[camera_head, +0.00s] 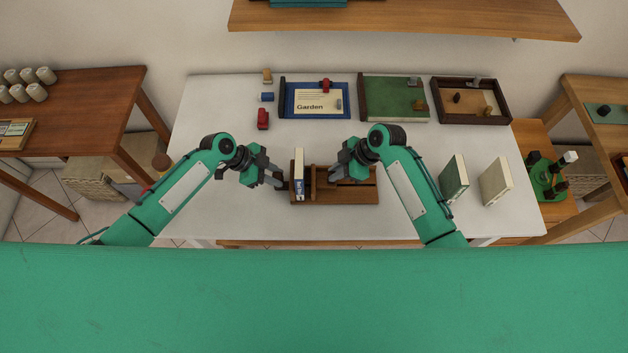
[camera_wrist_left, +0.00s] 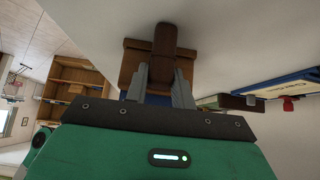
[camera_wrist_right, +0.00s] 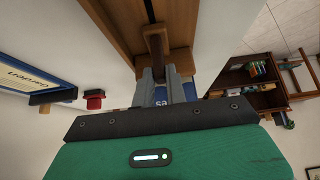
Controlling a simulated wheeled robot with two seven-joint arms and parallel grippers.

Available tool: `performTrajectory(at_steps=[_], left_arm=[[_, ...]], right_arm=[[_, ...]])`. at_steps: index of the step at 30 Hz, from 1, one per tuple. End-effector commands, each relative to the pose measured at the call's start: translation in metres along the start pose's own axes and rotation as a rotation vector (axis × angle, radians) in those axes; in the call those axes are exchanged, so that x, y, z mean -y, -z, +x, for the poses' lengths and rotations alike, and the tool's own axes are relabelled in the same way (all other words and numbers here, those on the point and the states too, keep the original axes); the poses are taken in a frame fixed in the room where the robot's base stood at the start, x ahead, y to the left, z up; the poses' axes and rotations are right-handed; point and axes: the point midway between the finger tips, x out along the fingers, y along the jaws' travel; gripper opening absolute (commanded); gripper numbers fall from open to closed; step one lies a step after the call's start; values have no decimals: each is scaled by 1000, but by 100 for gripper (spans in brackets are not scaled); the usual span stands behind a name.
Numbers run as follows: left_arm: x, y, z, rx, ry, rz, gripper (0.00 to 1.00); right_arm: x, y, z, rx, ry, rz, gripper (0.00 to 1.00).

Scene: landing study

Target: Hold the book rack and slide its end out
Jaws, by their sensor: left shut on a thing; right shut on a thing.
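The wooden book rack (camera_head: 355,197) lies on the white table, with a long slotted base running to the right. A white book with a blue label (camera_head: 299,165) stands upright at its left part. My left gripper (camera_head: 281,184) is shut on the rack's left end, which shows as a brown upright (camera_wrist_left: 164,42) in the left wrist view. My right gripper (camera_head: 323,176) is shut on the brown sliding end (camera_head: 313,180), just right of the book. That end also shows between the fingers in the right wrist view (camera_wrist_right: 155,45). The fingertips partly hide both ends.
A green book (camera_head: 454,178) and a cream book (camera_head: 496,181) stand on the table at the right. Behind the rack are a blue Garden board (camera_head: 317,112), a green board (camera_head: 395,88) and a dark tray (camera_head: 470,120). A red object (camera_head: 263,120) stands behind my left gripper.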

Motion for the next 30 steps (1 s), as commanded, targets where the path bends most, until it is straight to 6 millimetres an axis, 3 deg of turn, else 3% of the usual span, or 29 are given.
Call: performTrajectory(at_steps=[30], left_arm=[[0,-2,-1,4,0,-1,0]], right_arm=[[0,-44,-30,3,-2,1,0]])
